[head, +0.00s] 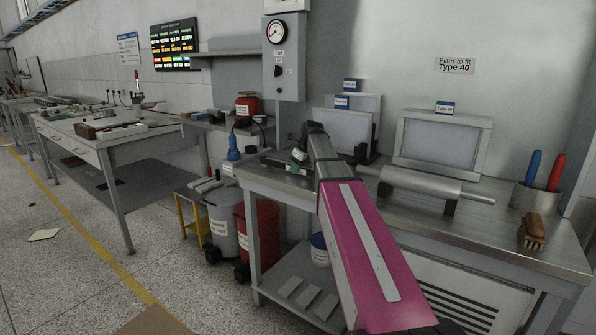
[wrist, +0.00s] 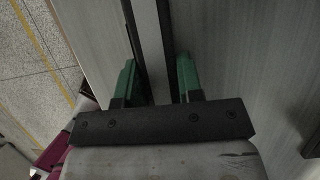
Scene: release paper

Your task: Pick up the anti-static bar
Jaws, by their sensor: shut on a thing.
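In the wrist view, the anti-static bar (wrist: 152,45) is a long, narrow strip, pale along its middle with dark edges. It runs up the picture from between the fingers. My gripper (wrist: 158,78) has green fingertips, one on each side of the bar, and is shut on it. In the head view, my gripper (head: 299,158) is low over the left back part of the metal bench (head: 490,232), partly hidden by my magenta arm. The bar is hard to make out there, and I cannot tell whether it touches the bench.
A metal roller (head: 420,186) on dark supports lies right of my arm. Framed filter panels (head: 443,143) stand behind it. A brush (head: 533,230) and a cup with blue and red handles (head: 536,196) are at the right. A gauge box (head: 287,55) is on the wall.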

